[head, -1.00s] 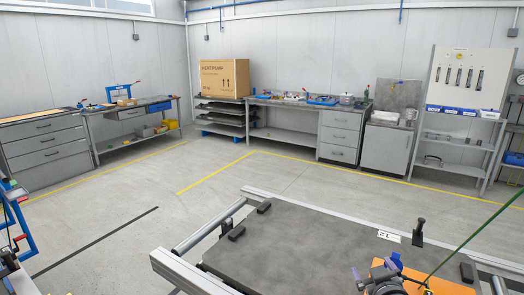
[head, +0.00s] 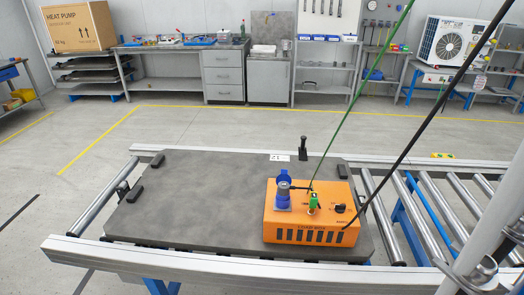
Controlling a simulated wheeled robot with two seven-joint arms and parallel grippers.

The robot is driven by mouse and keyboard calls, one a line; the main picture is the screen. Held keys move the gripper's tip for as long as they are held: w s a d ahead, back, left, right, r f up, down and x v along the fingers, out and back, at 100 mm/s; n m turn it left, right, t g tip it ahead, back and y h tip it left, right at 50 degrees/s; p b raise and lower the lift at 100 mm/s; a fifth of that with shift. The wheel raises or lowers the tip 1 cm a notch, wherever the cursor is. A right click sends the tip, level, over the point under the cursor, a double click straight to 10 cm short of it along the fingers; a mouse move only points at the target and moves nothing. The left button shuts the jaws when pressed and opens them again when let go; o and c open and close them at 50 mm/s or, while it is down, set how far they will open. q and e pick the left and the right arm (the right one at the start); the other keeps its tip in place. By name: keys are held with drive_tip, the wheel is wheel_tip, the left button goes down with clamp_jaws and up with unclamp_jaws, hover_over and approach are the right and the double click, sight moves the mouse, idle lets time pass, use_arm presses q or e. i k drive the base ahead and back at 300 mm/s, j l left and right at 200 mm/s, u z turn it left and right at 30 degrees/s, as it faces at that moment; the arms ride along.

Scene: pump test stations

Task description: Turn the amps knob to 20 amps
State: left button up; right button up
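An orange box (head: 315,236) with dark vent slots along its front stands on the dark grey slab (head: 190,200), toward its right side. A small black knob (head: 340,208) is on the right part of the box's top; it looks like the amps knob. Its markings and pointer are too small to read. A blue plug (head: 284,190) stands upright on the left of the top, and a green plug (head: 313,203) sits between the two. Neither of my grippers shows in the head view.
A green cable (head: 360,90) and a black cable (head: 432,110) run up from the box to the upper right. A black upright handle (head: 303,149) stands at the slab's back edge. A roller conveyor (head: 440,205) and a grey pole (head: 490,185) are at right.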

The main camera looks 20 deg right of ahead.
sight(340, 209)
drive_tip(key=z, duration=1.25)
